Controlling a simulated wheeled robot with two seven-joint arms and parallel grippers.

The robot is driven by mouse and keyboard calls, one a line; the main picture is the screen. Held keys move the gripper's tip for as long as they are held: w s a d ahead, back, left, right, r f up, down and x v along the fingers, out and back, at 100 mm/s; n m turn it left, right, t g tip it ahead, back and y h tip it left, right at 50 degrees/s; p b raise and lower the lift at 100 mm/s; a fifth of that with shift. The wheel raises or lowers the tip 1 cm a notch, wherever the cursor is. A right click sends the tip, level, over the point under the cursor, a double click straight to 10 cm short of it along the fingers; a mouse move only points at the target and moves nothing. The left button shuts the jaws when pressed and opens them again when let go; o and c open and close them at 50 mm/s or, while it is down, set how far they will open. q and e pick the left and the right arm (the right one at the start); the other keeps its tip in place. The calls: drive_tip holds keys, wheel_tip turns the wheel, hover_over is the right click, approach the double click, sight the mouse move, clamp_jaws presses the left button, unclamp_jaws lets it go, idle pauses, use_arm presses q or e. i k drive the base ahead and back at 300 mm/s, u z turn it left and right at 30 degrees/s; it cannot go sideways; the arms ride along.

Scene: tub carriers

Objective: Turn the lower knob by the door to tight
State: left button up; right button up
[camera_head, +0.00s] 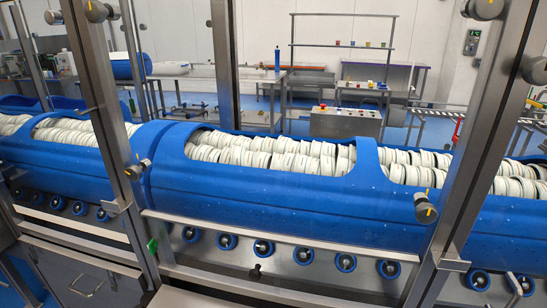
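A dark grey knob with a yellow mark (426,208) sits low on the right metal post (463,190). Its yellow mark looks close to upright with a slight tilt. Another dark knob (138,168) sits low on the left post (101,85), with a small yellow mark. Higher up are a knob at the top left (97,11) and a knob at the top right (483,9). I cannot tell which lower knob belongs to the door, nor whether either is tight. Neither of my grippers is in view.
A long blue tub carrier (270,205) filled with white round tubs (270,155) runs behind the posts. Blue-ringed rollers (263,247) line its lower front. A metal rail (290,236) crosses below. A control box (345,122) and shelves (343,45) stand farther back.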

sight(133, 172)
drive_tip(key=k, duration=0.5)
drive_tip(key=u, duration=1.85)
drive_tip(key=i, duration=1.25)
drive_tip(key=z, duration=0.2)
